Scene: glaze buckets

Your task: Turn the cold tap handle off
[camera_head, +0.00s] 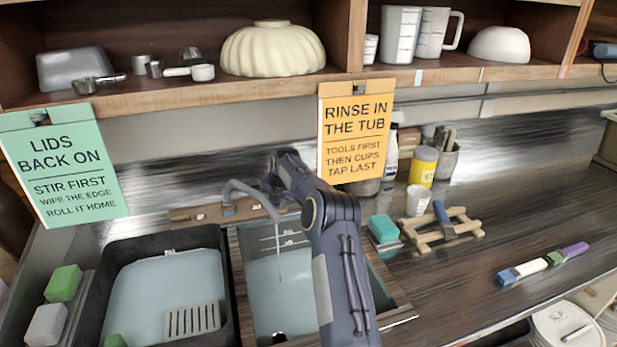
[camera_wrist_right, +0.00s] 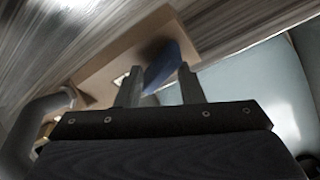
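The grey curved tap spout (camera_head: 245,188) rises from a brown tap base (camera_head: 190,214) behind the tub, and a thin stream of water (camera_head: 280,245) runs from it. The blue tap handle (camera_wrist_right: 163,66) shows on the brown base in the right wrist view. My right gripper (camera_wrist_right: 158,70) is open, with its two fingers apart and the blue handle between them in the picture. I cannot tell whether a finger touches it. In the head view my right arm hides the handle and most of that gripper. My left gripper is not in view.
A tub of water (camera_head: 262,290) lies below the spout, beside a black basin (camera_head: 232,300). A green-and-white sponge (camera_head: 383,228), a wooden rack (camera_head: 432,238), a white cup (camera_head: 417,200) and a yellow can (camera_head: 423,166) stand right of my arm. Hanging signs and a shelf (camera_head: 180,92) are above.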

